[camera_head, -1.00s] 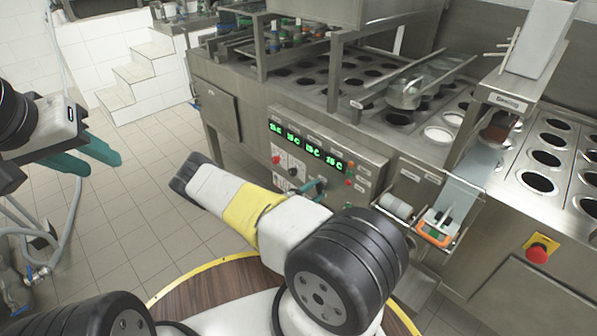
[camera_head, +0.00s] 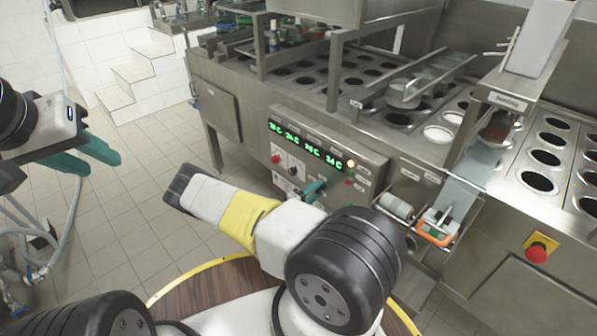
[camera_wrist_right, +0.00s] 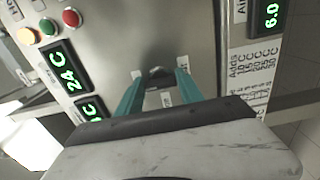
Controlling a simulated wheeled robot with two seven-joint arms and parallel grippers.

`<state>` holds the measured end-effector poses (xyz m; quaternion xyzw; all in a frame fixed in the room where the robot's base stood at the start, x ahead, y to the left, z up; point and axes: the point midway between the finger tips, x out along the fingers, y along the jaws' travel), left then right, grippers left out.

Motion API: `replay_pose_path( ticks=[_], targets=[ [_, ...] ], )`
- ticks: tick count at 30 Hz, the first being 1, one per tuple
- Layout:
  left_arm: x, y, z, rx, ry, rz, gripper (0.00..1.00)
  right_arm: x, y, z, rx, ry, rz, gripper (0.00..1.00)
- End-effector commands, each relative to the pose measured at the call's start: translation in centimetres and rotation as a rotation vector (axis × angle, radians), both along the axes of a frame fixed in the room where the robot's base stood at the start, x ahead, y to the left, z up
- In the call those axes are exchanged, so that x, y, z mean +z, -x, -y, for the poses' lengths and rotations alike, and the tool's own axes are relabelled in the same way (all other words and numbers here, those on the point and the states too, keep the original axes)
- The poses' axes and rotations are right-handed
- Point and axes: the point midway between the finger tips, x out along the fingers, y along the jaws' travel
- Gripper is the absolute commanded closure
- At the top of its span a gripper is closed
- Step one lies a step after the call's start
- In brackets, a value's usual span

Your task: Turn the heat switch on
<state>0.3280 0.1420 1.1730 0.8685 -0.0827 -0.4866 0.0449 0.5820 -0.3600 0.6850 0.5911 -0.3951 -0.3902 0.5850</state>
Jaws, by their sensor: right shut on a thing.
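The steel control panel (camera_head: 368,172) carries a row of green temperature displays (camera_head: 305,146). A lamp (camera_head: 351,163) at its upper right glows yellow-orange; the wrist view shows an orange lamp (camera_wrist_right: 28,36) beside a green and a red button. My right gripper (camera_head: 315,191) is at the panel's lower right, partly hidden by my wrist. In the wrist view its teal fingers (camera_wrist_right: 159,88) close around a small dark switch (camera_wrist_right: 158,72) on the panel. Its label is not readable, and its exact turn is unclear. My left gripper (camera_head: 104,162) hangs at the left, fingers apart and empty.
A red emergency button (camera_head: 537,252) sits on the machine front at the right. A bracket with an orange-framed device (camera_head: 435,232) juts out right of the panel. Tiled floor (camera_head: 130,205) lies open to the left. Steps (camera_head: 140,85) stand at the back left.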

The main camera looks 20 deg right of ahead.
Motion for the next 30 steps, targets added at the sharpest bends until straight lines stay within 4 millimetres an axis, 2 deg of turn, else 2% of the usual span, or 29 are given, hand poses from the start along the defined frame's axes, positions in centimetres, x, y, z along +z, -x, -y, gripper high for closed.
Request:
replay_pose_path(
  ticks=[10, 11, 14, 24, 30],
  targets=[
    [0.0, 0.0, 0.0, 0.000, 0.000, 0.000, 0.64, -0.1, 0.0, -0.1, -0.001, -0.005, 0.004, 0.97],
    [0.0, 0.0, 0.0, 0.000, 0.000, 0.000, 0.64, -0.1, 0.0, -0.1, -0.001, -0.005, 0.004, 0.54],
    [0.0, 0.0, 0.0, 0.000, 0.000, 0.000, 0.64, -0.1, 0.0, -0.1, -0.001, -0.005, 0.004, 0.35],
    [0.0, 0.0, 0.0, 0.000, 0.000, 0.000, 0.64, 0.0, 0.0, -0.2, 0.000, -0.003, 0.003, 0.35],
    [0.0, 0.0, 0.0, 0.000, 0.000, 0.000, 0.64, 0.0, 1.0, -2.6, 0.002, -0.004, 0.003, 0.35]
  ],
)
